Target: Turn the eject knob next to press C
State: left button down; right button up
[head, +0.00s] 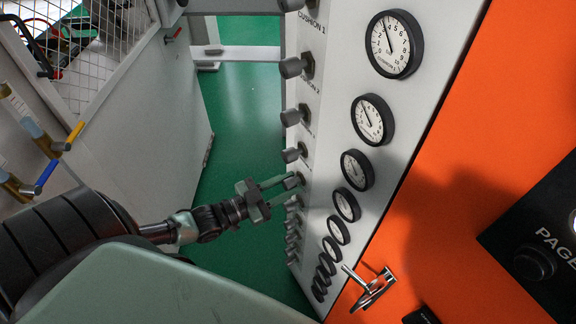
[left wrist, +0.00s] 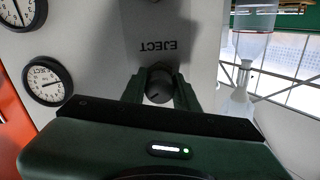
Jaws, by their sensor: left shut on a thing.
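A grey eject knob (left wrist: 159,86) sits on the light panel between my left gripper's fingers in the left wrist view, beside an upside-down EJECT label (left wrist: 158,47). My left gripper (left wrist: 160,93) is shut on this knob, one finger on each side. In the head view my left gripper (head: 281,187) reaches right to a dark knob (head: 294,182) in the panel's knob column, mostly covered by the fingertips. I cannot read a press letter at this knob. My right gripper is not in view.
The white panel (head: 330,110) carries a column of several knobs and a column of round gauges (head: 357,170). An orange wall (head: 450,230) with a metal handle (head: 370,287) is at right. A mesh-topped cabinet (head: 150,120) stands left. Green floor (head: 240,110) lies between.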

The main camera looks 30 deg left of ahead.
pick_arm(q)
jog(key=m+p, duration=0.1)
jog(key=m, duration=0.3)
jog(key=shift+a+r, duration=0.1)
jog(key=m, duration=1)
jog(key=shift+b, duration=0.4)
jog(key=m+b, duration=0.2)
jog(key=m, duration=0.3)
jog(key=shift+m, duration=0.5)
jog(key=c, duration=1.1)
grip_release()
jog(key=shift+o, duration=0.2)
